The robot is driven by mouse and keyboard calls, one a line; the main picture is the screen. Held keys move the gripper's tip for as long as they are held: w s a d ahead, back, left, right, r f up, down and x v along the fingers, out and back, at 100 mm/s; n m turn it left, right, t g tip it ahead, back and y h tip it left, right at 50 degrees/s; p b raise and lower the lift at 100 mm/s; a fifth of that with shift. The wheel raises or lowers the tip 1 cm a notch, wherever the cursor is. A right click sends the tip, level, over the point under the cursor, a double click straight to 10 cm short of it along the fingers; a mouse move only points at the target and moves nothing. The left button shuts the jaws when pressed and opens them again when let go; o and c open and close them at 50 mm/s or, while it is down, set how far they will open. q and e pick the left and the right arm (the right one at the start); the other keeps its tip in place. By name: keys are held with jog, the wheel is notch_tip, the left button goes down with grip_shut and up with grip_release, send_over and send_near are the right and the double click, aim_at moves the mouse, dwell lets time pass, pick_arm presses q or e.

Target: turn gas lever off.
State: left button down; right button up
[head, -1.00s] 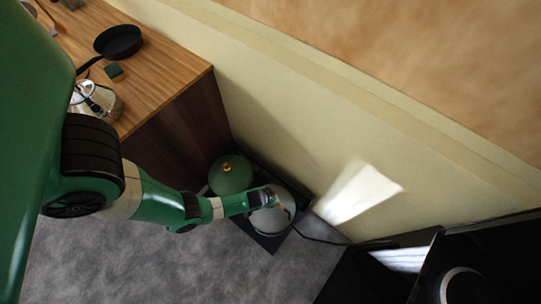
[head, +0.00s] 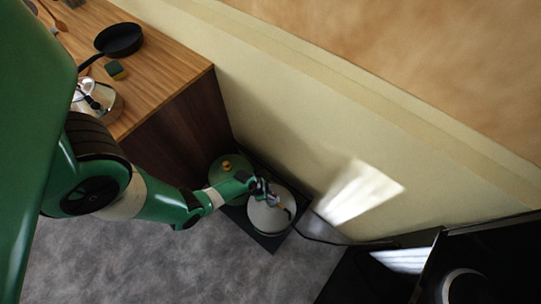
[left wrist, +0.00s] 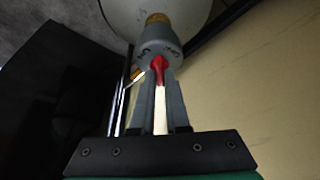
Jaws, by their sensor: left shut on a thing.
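A white gas bottle (head: 270,219) stands on the floor by the wall. A grey regulator (left wrist: 158,46) sits on its brass neck, on top of the bottle (left wrist: 190,14) in the left wrist view. A red lever (left wrist: 158,66) sticks out of the regulator, between the fingertips of my left gripper (left wrist: 160,82). The left gripper is shut on the red lever. In the head view, my left gripper (head: 267,192) is over the bottle's top and hides part of the regulator. My right gripper is not in view.
A green gas bottle (head: 222,164) stands beside the white one, partly behind my arm. A wooden counter (head: 165,85) holds a black pan (head: 120,39), a sponge (head: 117,70) and a metal kettle (head: 101,98). A black appliance (head: 485,262) is at right. Grey floor (head: 120,265) is open in front.

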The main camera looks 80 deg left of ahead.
pick_arm(q)
jog(key=m+h+b, duration=0.1)
jog(key=m, duration=0.2)
jog(key=shift+a, duration=0.15)
jog(key=m+h+p, duration=0.1)
jog(key=m, duration=0.1)
jog(key=shift+r+m+g, duration=0.1)
jog(key=shift+m+g, duration=0.2)
jog(key=shift+w+a+m+g+h+p, duration=0.15)
jog(key=shift+m+g+h+p, duration=0.3)
jog(key=shift+m, duration=1.15)
jog(key=c, duration=0.9)
grip_release()
